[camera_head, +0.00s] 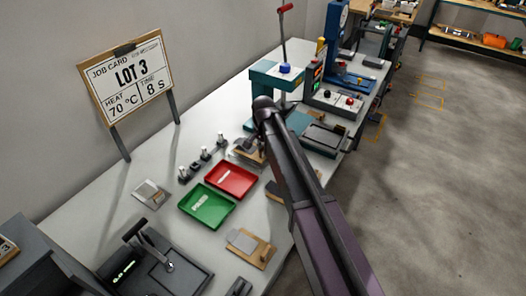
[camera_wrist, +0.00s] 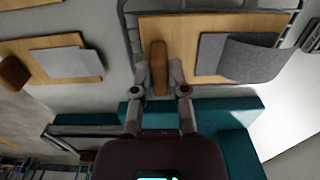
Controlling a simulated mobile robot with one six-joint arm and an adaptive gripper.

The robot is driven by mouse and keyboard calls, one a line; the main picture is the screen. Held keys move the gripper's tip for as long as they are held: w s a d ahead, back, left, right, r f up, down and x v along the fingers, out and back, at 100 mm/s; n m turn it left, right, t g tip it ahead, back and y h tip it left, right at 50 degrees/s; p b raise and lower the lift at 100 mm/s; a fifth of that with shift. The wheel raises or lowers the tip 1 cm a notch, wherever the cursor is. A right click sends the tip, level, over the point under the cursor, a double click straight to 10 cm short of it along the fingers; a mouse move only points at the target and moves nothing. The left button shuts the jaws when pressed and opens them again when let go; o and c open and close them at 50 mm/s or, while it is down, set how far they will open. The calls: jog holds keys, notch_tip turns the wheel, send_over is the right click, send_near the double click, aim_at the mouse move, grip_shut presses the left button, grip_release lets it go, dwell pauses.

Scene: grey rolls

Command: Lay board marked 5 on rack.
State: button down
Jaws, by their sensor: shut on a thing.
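My gripper (camera_wrist: 159,78) is shut on the brown handle (camera_wrist: 158,60) of a wooden board (camera_wrist: 182,28) in the wrist view. A grey, partly curled sheet (camera_wrist: 242,58) lies on this board. A wire rack (camera_wrist: 131,32) shows around the board's edges; I cannot tell whether the board rests on it. In the head view my gripper (camera_head: 250,144) is low over the far part of the bench, and the held board (camera_head: 247,156) is partly hidden by the arm. The number on the board is not readable.
Another board (camera_head: 262,256) with a grey sheet lies near the bench's front edge. A red tray (camera_head: 250,181) and a green tray (camera_head: 190,211) stand mid-bench. A teal press (camera_head: 262,82) stands beyond my gripper. A job card (camera_head: 121,92) stands at the back left.

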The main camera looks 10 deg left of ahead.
jog(key=shift+f, duration=0.15)
jog(key=c, duration=0.7)
grip_release()
jog(key=shift+o, duration=0.2)
notch_tip(320, 180, up, 12)
jog(key=p, duration=1.2)
jog(key=shift+r, duration=0.2)
jog(key=shift+d, duration=0.15)
jog(key=s+d+n, duration=0.1)
jog(key=s+d, duration=0.4)
jog(key=d, duration=0.6)
jog(key=s+d+n, duration=0.1)
jog(key=s+d, duration=0.5)
jog(key=d, duration=0.5)
jog(key=s+d+n, duration=0.1)
jog(key=s+d, duration=0.4)
jog(key=d, duration=0.6)
jog(key=shift+s+d+n, duration=0.2)
jog(key=shift+d+n, duration=0.15)
jog(key=shift+n, duration=0.05)
